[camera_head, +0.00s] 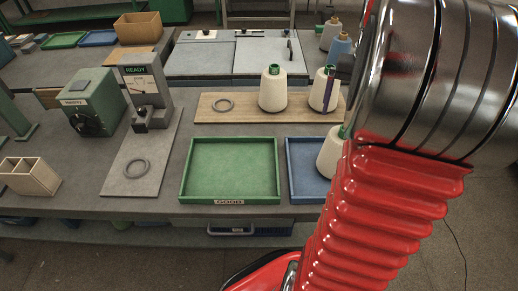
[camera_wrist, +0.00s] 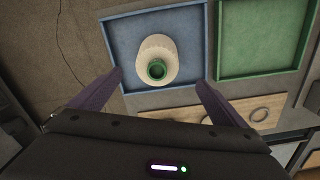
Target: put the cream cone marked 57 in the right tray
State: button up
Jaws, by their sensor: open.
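A cream cone (camera_head: 329,153) with a green tip is in the blue tray (camera_head: 293,184), the tray at the right in the head view. My arm hides part of both. In the wrist view the same cone (camera_wrist: 158,56) appears upright inside the blue tray (camera_wrist: 109,45), clear of its walls. My gripper (camera_wrist: 160,79) is open and empty, its purple fingers apart on either side of the cone's image and not touching it. Two more cream cones stand on the wooden board; one (camera_head: 272,92) is in full view, the other (camera_head: 318,94) is partly behind a gripper finger. No number is legible.
The green tray (camera_head: 186,170) labelled GOOD is empty beside the blue one. A grey ring (camera_head: 224,105) lies on the wooden board (camera_head: 205,118). A gauge reading READY (camera_head: 146,92) stands left. Blue and white cones (camera_head: 341,46) stand at the back right.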

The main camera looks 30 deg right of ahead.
jog(key=s+a+r+n+t, duration=0.1)
jog(key=a+n+t, duration=0.4)
jog(key=a, duration=3)
jog(key=s+n, duration=0.1)
jog(key=n, duration=0.3)
jog(key=shift+s+a+n+t, duration=0.2)
jog(key=shift+a+n+t, duration=0.1)
jog(key=shift+a, duration=0.1)
jog(key=shift+r, duration=0.1)
